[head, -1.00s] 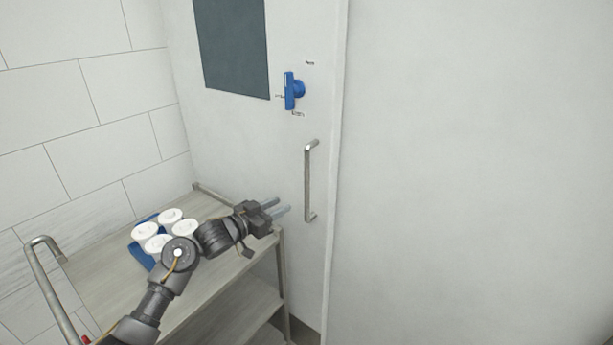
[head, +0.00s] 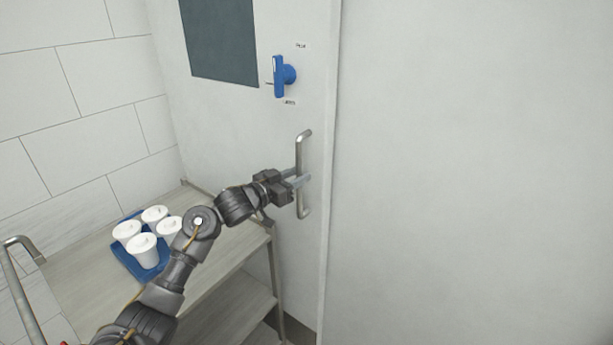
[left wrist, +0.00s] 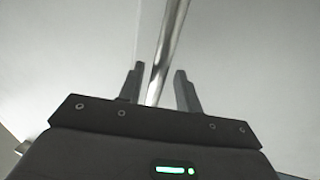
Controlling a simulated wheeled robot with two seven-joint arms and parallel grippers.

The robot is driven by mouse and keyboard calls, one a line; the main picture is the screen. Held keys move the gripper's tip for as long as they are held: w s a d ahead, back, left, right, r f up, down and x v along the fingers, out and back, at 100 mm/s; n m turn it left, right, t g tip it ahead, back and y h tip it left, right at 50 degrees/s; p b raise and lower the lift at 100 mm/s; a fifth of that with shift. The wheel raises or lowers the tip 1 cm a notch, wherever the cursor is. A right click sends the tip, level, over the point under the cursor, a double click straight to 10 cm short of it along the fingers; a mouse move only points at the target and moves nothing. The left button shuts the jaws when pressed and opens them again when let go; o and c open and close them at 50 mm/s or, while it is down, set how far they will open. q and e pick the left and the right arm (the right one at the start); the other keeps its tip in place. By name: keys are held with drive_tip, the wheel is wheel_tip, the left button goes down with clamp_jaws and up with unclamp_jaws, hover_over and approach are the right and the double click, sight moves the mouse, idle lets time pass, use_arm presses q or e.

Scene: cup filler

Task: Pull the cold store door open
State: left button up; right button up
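The white cold store door (head: 225,130) stands upright behind the cart and looks closed. Its vertical metal handle (head: 304,150) is near the right edge of the door. A blue latch (head: 281,76) sits above the handle, its lever upright. My left gripper (head: 299,180) is at the lower middle of the handle with its fingers apart. In the left wrist view, the handle (left wrist: 168,50) passes between the open fingertips of the gripper (left wrist: 160,80), and I see a gap on the right side. My right gripper is not in view.
A cart (head: 90,270) with a wooden-looking top and a lower shelf stands left, in front of the door. Its metal push handle (head: 22,290) is at lower left. A blue tray (head: 125,262) on it holds several white lidded cups (head: 143,250). Plain wall fills the right.

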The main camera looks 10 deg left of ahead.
use_arm(q)
drive_tip(key=shift+w+d, duration=0.3)
drive_tip(key=shift+r, duration=0.1)
clamp_jaws()
